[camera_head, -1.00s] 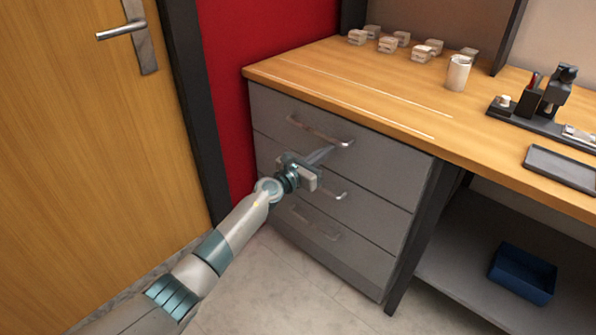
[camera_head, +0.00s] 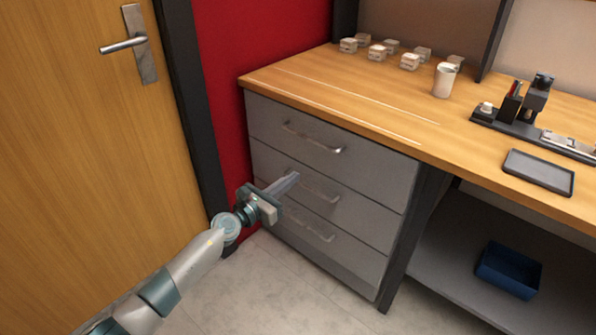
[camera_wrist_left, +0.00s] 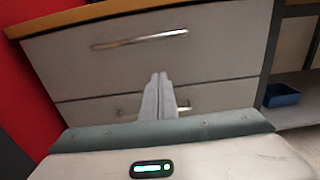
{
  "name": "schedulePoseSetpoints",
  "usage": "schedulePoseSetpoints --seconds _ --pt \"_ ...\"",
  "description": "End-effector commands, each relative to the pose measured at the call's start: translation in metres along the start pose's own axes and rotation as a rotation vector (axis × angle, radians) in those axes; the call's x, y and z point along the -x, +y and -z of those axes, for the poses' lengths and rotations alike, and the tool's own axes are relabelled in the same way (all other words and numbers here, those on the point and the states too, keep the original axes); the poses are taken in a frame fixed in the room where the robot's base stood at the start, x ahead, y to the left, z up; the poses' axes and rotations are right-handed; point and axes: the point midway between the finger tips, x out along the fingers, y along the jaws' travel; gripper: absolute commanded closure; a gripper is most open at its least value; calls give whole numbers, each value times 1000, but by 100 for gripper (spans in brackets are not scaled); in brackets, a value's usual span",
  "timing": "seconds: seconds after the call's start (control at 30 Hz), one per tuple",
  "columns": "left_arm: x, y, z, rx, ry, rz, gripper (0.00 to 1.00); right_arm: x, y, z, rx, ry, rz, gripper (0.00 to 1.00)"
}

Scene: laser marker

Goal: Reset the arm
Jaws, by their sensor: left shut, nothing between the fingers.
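My left gripper (camera_head: 286,184) is shut and empty in front of the grey drawer unit (camera_head: 350,187) in the head view. Its fingers point toward the middle drawer's left side, and I cannot tell whether they touch it. In the left wrist view the closed fingers (camera_wrist_left: 158,97) lie together, below the upper handle (camera_wrist_left: 139,40) and over part of the lower handle. All drawers look closed. My right arm and gripper are not in view.
The wooden worktop (camera_head: 330,95) above holds several small boxes, a white cup (camera_head: 444,80), a black device (camera_head: 520,112) and a dark tray (camera_head: 539,173). A blue bin (camera_head: 508,270) sits on the lower shelf. A wooden door (camera_head: 90,150) stands at left. Floor in front is clear.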

Motion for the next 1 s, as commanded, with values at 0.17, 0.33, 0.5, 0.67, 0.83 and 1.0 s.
schedulePoseSetpoints --seconds 0.17,0.33,0.5,0.67,0.83,1.0 --pt "6 -1 0 0 -1 1 100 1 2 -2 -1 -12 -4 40" --pt "6 -1 0 0 -1 1 100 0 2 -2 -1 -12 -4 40" --pt "5 0 0 0 -1 1 100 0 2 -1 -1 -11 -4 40" --pt "6 -1 0 15 -6 -3 100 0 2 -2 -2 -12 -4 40" --pt "18 -6 -1 155 -55 -45 100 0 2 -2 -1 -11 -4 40" --pt "49 -7 0 493 -162 -157 100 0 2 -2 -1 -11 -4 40"
